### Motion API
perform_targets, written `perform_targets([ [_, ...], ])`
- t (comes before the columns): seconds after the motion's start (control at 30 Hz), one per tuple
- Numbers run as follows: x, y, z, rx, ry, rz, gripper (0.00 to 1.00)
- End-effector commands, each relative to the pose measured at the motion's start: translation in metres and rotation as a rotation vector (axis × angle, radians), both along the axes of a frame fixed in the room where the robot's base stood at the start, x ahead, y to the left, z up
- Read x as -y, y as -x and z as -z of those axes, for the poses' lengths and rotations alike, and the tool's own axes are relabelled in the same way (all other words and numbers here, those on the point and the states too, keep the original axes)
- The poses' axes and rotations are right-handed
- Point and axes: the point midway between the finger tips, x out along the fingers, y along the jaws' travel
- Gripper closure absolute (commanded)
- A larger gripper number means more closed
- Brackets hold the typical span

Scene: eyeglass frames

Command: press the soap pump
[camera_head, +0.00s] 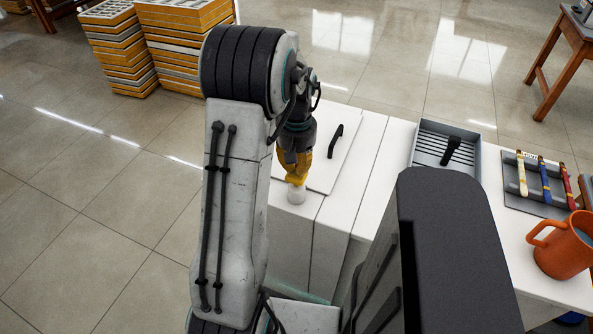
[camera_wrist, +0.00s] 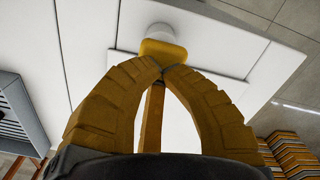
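The soap pump stands on the white counter, with a pale, whitish bottle (camera_head: 297,194) and a yellow head (camera_head: 295,180). In the wrist view its yellow head (camera_wrist: 166,51) is just beyond my fingertips, with the white bottle (camera_wrist: 160,32) behind it. My gripper (camera_head: 297,171) points down over the pump.
A white panel with a black handle (camera_head: 335,141) lies behind the pump. To the right are a grey tray (camera_head: 424,124), a dark rack with colored sticks (camera_head: 522,204) and an orange mug (camera_head: 563,250). Stacked yellow-edged boards (camera_head: 120,50) stand on the floor at the back left.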

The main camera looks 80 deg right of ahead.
Motion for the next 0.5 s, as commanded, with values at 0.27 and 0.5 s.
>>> perform_targets([
  [0.27, -0.0001, -0.0001, 0.0059, 0.0, -0.001, 0.0, 1.0],
  [0.5, -0.0001, -0.0001, 0.0054, 0.0, 0.0, 0.0, 1.0],
])
